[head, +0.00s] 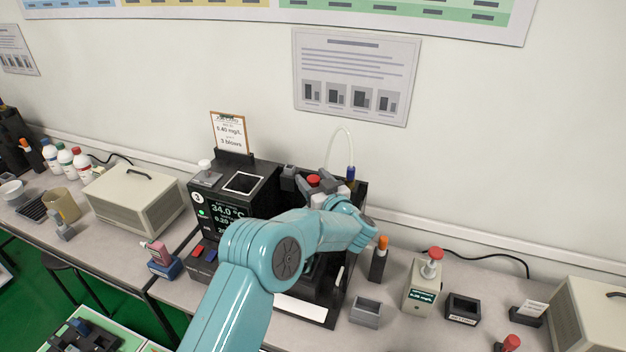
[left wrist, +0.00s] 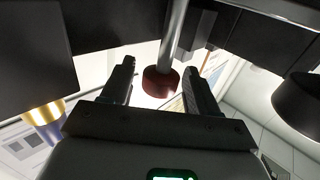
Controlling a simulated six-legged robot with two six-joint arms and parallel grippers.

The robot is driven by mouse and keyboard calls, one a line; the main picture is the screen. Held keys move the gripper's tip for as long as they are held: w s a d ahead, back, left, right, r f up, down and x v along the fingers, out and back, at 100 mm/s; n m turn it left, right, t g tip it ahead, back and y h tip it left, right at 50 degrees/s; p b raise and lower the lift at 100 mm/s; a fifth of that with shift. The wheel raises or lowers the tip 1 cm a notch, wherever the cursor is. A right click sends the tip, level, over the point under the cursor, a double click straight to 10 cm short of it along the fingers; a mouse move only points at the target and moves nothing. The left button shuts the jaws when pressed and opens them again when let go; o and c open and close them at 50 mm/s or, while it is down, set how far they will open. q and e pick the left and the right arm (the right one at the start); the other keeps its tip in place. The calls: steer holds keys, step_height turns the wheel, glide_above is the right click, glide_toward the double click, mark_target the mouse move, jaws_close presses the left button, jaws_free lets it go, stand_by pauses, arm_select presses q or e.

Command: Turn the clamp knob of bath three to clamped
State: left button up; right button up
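Bath three (head: 199,225) is a black unit with a "3" badge and a lit display reading 34.0 °C. A red knob (head: 313,180) shows at the top of its right-hand section, partly hidden by my left gripper (head: 322,192). In the left wrist view a dark red knob (left wrist: 160,83) on a grey shaft (left wrist: 174,35) is between the fingers of my left gripper (left wrist: 158,88). The fingers stand apart, with a gap on each side of the knob. My teal arm hides much of the bath's front. I cannot tell the knob's setting. My right gripper is not in view.
A clear tube with a blue fitting (head: 350,173) rises beside the knob. A card on a clipboard (head: 229,132) stands behind the bath. Right of it are an orange-capped holder (head: 379,262), a grey open box (head: 366,312) and a red-topped tester (head: 424,285). A beige case (head: 135,197) sits left.

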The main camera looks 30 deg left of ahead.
arm_select(q)
steer(key=shift+r, duration=0.1)
step_height(320, 180, up, 20)
steer(key=b, duration=0.1)
stand_by(0.4)
